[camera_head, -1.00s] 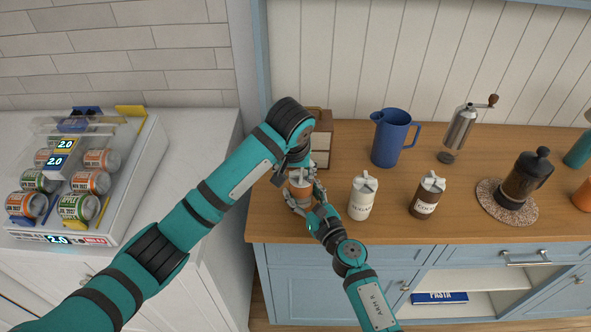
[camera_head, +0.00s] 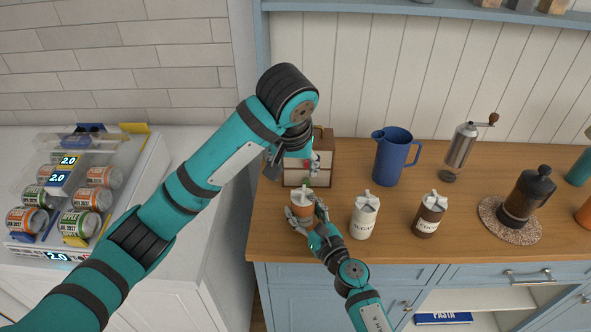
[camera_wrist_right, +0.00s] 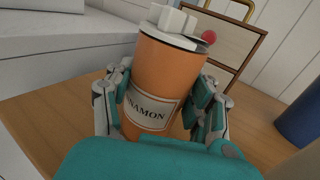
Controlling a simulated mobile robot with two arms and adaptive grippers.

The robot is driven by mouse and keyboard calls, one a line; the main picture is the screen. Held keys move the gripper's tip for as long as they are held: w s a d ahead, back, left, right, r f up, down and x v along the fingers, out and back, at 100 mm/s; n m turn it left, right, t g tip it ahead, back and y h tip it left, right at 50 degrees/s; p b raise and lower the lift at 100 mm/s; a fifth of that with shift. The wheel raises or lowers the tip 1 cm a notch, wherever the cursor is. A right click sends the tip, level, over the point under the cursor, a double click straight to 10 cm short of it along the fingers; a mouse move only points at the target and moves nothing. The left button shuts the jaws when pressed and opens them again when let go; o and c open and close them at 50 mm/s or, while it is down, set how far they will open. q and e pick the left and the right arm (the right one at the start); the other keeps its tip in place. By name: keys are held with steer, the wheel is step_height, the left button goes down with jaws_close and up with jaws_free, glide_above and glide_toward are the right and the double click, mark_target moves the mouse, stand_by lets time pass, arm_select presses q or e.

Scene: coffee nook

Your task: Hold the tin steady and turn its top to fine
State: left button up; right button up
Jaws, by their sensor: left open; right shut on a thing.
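The orange cinnamon tin (camera_head: 303,211) stands upright at the left end of the wooden counter; its label reads "...NAMON" in the right wrist view (camera_wrist_right: 152,85). Its top (camera_wrist_right: 176,22) carries a raised white grip with a dark rim; I cannot read any setting on it. My right gripper (camera_head: 303,217) is shut around the tin's body, one finger on each side. My left gripper (camera_head: 288,155) is open and empty, raised above and behind the tin, apart from its top, and partly hidden by my left arm.
A small wooden drawer box (camera_head: 322,142) stands close behind the tin. White sugar (camera_head: 364,218) and brown cocoa (camera_head: 429,217) tins stand to the right, with a blue jug (camera_head: 392,158) behind. A grinder (camera_head: 459,148) and a coffee press (camera_head: 524,197) stand farther right.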

steer(key=o, duration=1.3)
